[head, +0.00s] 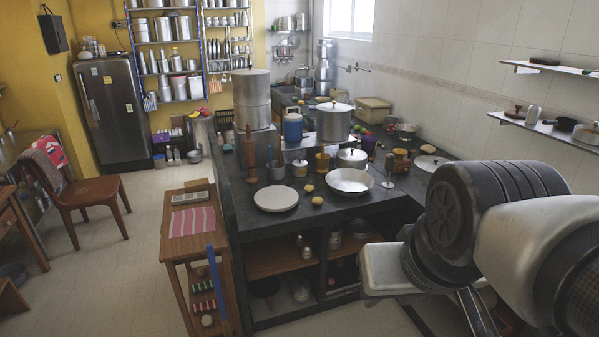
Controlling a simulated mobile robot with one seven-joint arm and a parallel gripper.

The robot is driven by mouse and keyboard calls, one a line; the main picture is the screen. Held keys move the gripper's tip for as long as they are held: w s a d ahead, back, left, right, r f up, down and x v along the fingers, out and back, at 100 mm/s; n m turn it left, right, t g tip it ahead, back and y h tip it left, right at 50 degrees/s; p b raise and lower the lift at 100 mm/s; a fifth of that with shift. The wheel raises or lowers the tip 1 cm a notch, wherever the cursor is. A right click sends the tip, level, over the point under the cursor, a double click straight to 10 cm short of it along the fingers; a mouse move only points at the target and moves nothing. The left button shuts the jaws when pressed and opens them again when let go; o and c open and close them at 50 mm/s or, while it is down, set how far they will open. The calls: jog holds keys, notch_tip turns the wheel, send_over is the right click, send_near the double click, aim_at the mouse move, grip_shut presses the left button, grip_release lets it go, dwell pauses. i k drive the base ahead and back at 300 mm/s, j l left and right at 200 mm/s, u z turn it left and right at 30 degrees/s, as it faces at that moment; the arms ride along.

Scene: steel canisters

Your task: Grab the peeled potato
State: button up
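Two small, rounded, pale yellow-tan items lie on the dark counter (243,196) in the head view. One potato-like item (309,188) is between the white round plate (276,198) and the wide metal pan (350,181). The other, a yellower potato-like item (317,201), is nearer the counter's front edge. They are too small for me to tell which is the peeled potato. My arm fills the lower right, in front of the counter's right part. I cannot make out my gripper's fingertips.
A metal pot (333,122), a blue container (293,127) and a lidded pot (352,158) stand behind the two items. A wooden side table (176,255) with a striped cloth is left of the counter. Open floor (110,270) lies further left.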

aim_at(316, 200)
jog(key=i+l+u, duration=0.15)
jog(key=i, duration=0.5)
jog(key=i+l+u, duration=0.15)
jog(key=i+l, duration=0.25)
jog(key=i, duration=0.2)
jog(key=i+l+u, duration=0.15)
jog(key=i+l, duration=0.2)
jog(key=i, duration=0.25)
jog(key=i+l+u, duration=0.15)
jog(key=i+l, duration=0.3)
jog(key=i, duration=0.15)
